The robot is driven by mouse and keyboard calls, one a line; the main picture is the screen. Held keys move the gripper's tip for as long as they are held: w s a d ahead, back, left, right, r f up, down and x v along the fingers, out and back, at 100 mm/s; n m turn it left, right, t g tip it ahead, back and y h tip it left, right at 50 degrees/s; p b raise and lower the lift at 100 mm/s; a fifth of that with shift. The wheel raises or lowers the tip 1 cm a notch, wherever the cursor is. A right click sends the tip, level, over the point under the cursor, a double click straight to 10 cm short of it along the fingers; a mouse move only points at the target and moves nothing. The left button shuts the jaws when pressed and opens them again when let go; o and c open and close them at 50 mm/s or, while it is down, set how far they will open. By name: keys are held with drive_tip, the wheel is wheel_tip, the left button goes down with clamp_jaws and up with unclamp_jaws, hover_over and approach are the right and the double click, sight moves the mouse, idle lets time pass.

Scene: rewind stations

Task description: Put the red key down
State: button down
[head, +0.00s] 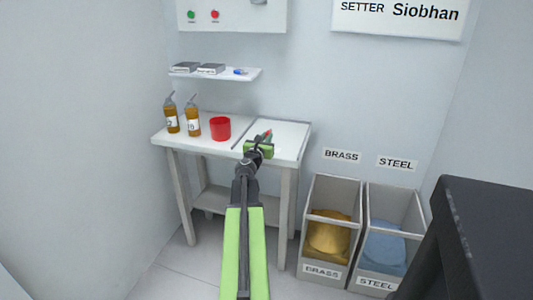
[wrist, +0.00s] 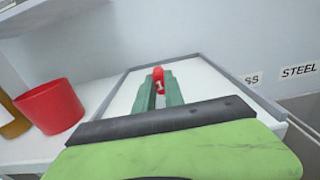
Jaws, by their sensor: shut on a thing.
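The red key (wrist: 158,78) shows in the wrist view as a red piece marked with a white 1, between the fingertips of my gripper (wrist: 159,88). My gripper is shut on it, and the green fingers hide its lower part. In the head view, my gripper (head: 264,141) is over the right part of the white table, with a small bit of red at its tip. The key is over a white rimmed tray area (wrist: 205,84); I cannot tell whether it touches the surface.
A red cup (wrist: 50,106) stands on the table (head: 176,138) left of my gripper, with two amber bottles (head: 192,126) farther left. A shelf (head: 222,75) hangs above. Brass bin (head: 335,190) and steel bin (head: 390,202) stand at the right. A dark block (head: 480,230) is at the near right.

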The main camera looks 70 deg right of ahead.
wheel_tip(320, 180, down, 4)
drive_tip(key=b, duration=0.4)
drive_tip(key=shift+f, duration=0.2)
drive_tip(key=shift+r, duration=0.25)
drive_tip(key=shift+f, duration=0.25)
drive_tip(key=c, duration=1.4)
unclamp_jaws()
drive_tip(key=shift+r, duration=0.1)
drive_tip(key=shift+c, duration=0.2)
drive_tip(key=shift+r, duration=0.25)
drive_tip(key=a, duration=0.7)
drive_tip(key=shift+s+a, duration=0.25)
